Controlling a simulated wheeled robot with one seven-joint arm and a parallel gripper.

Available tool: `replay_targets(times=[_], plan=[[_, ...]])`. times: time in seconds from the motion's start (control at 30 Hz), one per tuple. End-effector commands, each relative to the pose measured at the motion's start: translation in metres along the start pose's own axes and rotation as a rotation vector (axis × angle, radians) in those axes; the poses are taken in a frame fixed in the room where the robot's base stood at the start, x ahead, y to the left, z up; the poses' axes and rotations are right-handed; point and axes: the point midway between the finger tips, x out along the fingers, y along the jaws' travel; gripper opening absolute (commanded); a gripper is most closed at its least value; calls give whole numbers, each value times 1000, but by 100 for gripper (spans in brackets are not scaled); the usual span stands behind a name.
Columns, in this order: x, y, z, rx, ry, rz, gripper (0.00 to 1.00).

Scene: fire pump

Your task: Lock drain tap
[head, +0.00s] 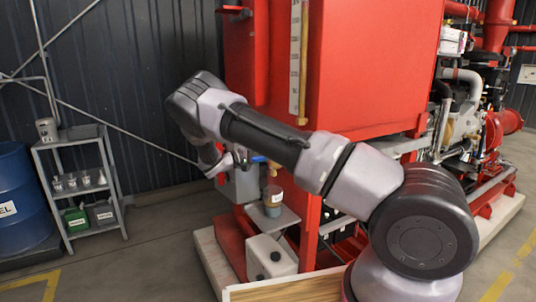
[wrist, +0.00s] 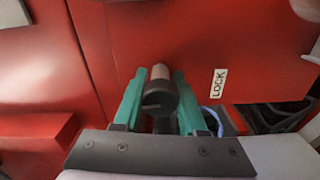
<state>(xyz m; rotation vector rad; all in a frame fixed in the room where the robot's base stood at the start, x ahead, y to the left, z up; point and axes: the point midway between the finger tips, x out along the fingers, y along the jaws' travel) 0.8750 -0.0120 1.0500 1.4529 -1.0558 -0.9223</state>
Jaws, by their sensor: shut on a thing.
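In the wrist view my gripper (wrist: 158,105) has a teal finger on each side of a dark, round-ended knob (wrist: 158,97) with a paler shaft behind it. The fingers are shut on this knob, in front of a red panel (wrist: 240,50). A white "LOCK" label (wrist: 218,83) is on the panel to the right of the knob. In the head view my gripper (head: 226,164) is small and partly hidden at a grey box (head: 241,186) under the red tank. A small blue handle (head: 258,159) shows just right of it. I cannot tell whether the knob belongs to the drain tap.
A jar (head: 272,204) stands on a small shelf below the box, with a white canister (head: 270,256) lower down. A grey rack (head: 85,185) and a blue drum (head: 20,200) stand at the left. Floor between rack and pump base is clear.

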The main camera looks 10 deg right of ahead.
Motion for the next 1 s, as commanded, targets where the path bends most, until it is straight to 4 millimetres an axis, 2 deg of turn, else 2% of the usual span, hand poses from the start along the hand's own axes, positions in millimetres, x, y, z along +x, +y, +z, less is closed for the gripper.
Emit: replay_targets(times=[0.33,0.83,0.87,0.9,0.93,1.0], plan=[[-1,-1,0,125,1,-2,0],[-1,-1,0,144,1,-2,0],[-1,-1,0,144,1,-2,45],[-1,-1,0,143,1,-2,60],[-1,-1,0,143,1,-2,71],[-1,-1,0,143,0,-1,71]])
